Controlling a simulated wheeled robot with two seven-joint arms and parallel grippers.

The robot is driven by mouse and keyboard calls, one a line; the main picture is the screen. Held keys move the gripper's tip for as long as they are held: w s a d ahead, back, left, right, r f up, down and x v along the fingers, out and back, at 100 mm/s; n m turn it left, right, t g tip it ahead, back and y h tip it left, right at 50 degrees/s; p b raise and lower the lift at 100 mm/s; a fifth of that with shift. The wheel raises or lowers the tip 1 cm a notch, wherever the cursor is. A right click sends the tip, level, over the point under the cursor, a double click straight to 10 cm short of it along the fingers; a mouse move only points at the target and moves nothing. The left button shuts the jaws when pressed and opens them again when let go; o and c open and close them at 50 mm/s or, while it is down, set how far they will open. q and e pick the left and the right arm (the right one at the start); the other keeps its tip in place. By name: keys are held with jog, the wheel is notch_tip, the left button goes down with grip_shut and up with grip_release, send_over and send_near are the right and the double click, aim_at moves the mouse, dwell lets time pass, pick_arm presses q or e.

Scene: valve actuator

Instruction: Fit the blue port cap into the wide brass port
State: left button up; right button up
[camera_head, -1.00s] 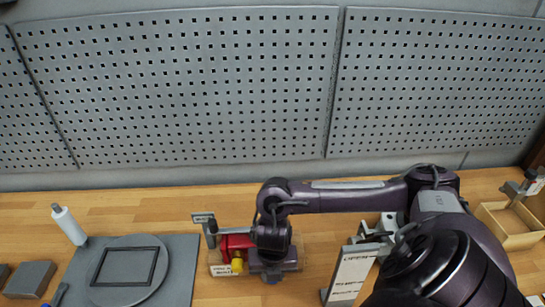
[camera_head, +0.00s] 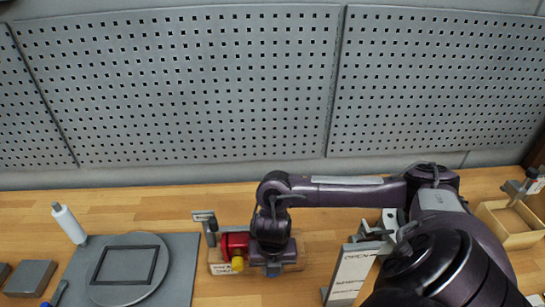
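The red valve body (camera_head: 235,244) sits on a low stand left of my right gripper, with a yellow, brass-coloured part (camera_head: 237,264) at its front. My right gripper (camera_head: 272,265) points down just right of the valve body. A small blue piece (camera_head: 273,271) shows at the gripper's lower end. It may be the port cap, but it is mostly covered. My wrist hides the fingertips, so their grip on it cannot be seen. The wide brass port cannot be made out clearly. My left gripper is not in view.
A grey mat with a round plate (camera_head: 130,270) lies at left, beside a white bottle (camera_head: 68,224). A lettered board (camera_head: 352,268) stands right of the gripper. A wooden box (camera_head: 508,225) is at far right. A pegboard (camera_head: 180,85) lines the back.

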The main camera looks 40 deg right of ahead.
jog(key=shift+w+d, duration=0.25)
jog(key=o, duration=1)
notch_tip(320, 180, up, 5)
jog(key=shift+r+p, duration=0.2)
jog(key=shift+p, duration=0.6)
jog(key=shift+s+a+r, duration=0.1)
jog(key=shift+a+r, duration=0.05)
jog(key=shift+r, duration=1.05)
